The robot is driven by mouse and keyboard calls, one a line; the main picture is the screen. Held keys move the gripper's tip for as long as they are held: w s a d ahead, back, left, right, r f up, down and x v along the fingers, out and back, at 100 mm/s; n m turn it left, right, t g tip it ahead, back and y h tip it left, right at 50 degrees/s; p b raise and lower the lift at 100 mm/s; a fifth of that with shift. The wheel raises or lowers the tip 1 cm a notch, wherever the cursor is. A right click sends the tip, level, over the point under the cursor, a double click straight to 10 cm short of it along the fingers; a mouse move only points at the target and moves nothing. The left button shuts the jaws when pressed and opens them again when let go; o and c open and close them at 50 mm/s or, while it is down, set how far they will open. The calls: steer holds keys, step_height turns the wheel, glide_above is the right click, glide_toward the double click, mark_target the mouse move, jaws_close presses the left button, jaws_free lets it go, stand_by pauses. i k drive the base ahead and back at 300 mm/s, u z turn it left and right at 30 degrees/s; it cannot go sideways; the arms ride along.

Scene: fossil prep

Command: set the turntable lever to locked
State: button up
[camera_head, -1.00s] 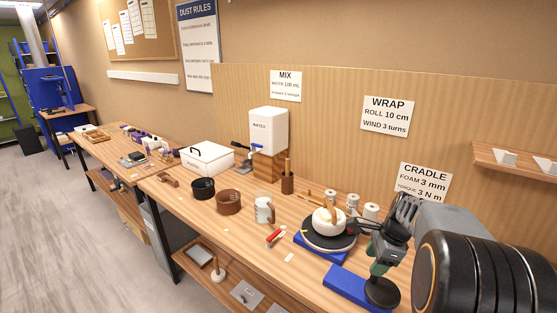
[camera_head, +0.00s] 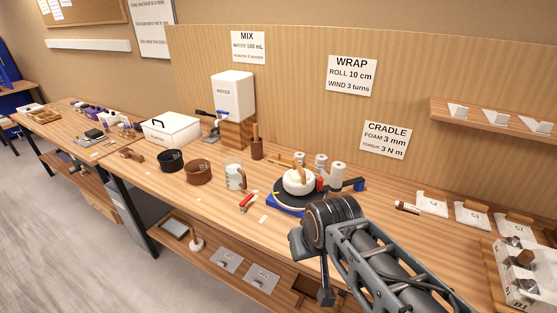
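The turntable (camera_head: 284,191) is a dark disc on a blue base, near the front of the bench. A white rounded piece (camera_head: 299,181) with a tan upright part sits on it. My arm reaches in from the lower right and covers the bench just in front of the turntable. My gripper's fingers cannot be made out clearly, and I see nothing held.
A shelf (camera_head: 490,118) juts from the panel.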

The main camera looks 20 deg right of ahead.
mark_target(242, 204)
steer(key=u, duration=0.55)
steer(key=k, duration=0.65)
steer(key=u, duration=1.05)
steer(key=i, duration=0.7)
steer(key=u, duration=0.4)
steer(key=i, duration=0.95)
steer(key=z, duration=0.85)
steer(key=i, duration=0.75)
steer(key=z, duration=1.15)
steer(key=i, duration=0.2)
steer(key=z, duration=0.1)
